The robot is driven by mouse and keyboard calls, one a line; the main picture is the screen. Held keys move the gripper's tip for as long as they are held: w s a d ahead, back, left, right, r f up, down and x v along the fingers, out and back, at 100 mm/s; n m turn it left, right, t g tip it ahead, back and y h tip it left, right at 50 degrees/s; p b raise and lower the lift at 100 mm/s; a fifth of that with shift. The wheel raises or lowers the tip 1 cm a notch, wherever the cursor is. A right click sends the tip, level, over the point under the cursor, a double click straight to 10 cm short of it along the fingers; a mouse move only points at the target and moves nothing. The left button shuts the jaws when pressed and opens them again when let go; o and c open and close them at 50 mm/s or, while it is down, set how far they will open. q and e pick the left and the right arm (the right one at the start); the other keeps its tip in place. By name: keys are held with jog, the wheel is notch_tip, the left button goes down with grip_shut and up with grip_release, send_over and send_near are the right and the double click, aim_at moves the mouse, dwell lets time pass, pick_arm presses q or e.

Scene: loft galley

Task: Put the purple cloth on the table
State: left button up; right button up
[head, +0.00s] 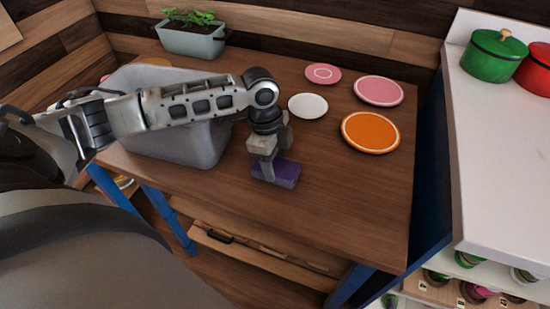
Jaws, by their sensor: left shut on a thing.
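The purple cloth (287,174) is a small folded block at the middle of the brown wooden table (345,205). My left gripper (268,174) points down and is shut on the cloth. The cloth is low, at or just above the tabletop; I cannot tell whether it touches. The gripper's fingers hide part of the cloth. My right gripper is not in view.
A grey bin (205,145) stands left of the gripper, partly behind my arm. An orange plate (370,132), a pink plate (379,90), a small pink plate (323,73) and a white plate (308,106) lie behind. A planter (192,42) stands at the back. The table's front right is clear.

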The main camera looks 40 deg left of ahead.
pick_arm(q)
jog(key=shift+f, duration=0.1)
jog(key=o, duration=0.8)
jog(key=shift+o, duration=0.9)
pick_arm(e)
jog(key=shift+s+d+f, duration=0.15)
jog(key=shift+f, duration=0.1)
pick_arm(q)
notch_tip(320, 180, up, 12)
jog(key=a, duration=0.1)
jog(key=shift+s+a+p, duration=0.2)
jog(key=shift+a+p, duration=0.15)
jog(key=shift+a, duration=0.05)
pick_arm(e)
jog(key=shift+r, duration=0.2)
